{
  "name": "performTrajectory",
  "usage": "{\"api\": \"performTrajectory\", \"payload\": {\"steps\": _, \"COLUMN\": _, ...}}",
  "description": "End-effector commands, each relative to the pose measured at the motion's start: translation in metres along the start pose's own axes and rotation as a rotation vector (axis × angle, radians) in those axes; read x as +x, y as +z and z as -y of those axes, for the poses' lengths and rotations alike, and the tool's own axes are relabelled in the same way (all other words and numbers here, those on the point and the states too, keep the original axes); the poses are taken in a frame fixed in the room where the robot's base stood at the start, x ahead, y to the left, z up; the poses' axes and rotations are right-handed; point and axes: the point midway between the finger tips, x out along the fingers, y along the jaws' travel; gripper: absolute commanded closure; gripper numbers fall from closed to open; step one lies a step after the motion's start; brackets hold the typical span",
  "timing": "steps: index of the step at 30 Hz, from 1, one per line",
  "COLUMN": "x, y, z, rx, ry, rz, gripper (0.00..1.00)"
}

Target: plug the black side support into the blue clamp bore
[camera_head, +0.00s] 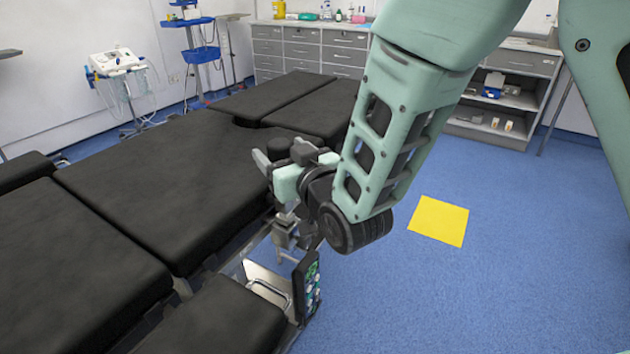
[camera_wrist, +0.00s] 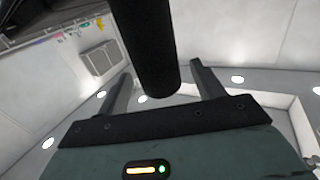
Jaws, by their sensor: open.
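The black side support shows in the wrist view as a dark cylinder (camera_wrist: 147,50) coming down between the two fingers of my gripper (camera_wrist: 160,72). The fingers stand apart with a visible gap on each side of it, so the gripper is open and not closed on it. In the head view my gripper (camera_head: 264,160) is at the right edge of the black operating table, beside a dark rounded piece (camera_head: 279,148) that looks like the support. A metal clamp (camera_head: 285,230) sits on the table's side rail below the gripper. I cannot make out a blue clamp or its bore.
The black padded operating table (camera_head: 130,210) fills the left and middle. A hand control (camera_head: 306,285) hangs at its near right side. A yellow square (camera_head: 439,221) lies on the open blue floor to the right. Grey cabinets (camera_head: 325,50) line the back wall.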

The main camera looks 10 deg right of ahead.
Motion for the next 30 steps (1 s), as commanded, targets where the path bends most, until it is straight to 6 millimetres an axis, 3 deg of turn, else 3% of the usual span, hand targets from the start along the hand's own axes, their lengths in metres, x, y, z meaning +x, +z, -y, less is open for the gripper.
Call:
{"api": "performTrajectory", "payload": {"steps": 9, "x": -0.064, "y": -0.001, "z": 0.0, "rx": -0.002, "ry": 0.0, "rz": 0.004, "gripper": 0.33}}
{"api": "performTrajectory", "payload": {"steps": 22, "x": -0.091, "y": -0.006, "z": 0.0, "rx": -0.003, "ry": 0.0, "rz": 0.006, "gripper": 0.33}}
{"api": "performTrajectory", "payload": {"steps": 30, "x": -0.097, "y": -0.005, "z": 0.001, "rx": -0.001, "ry": 0.003, "rz": 0.005, "gripper": 0.33}}
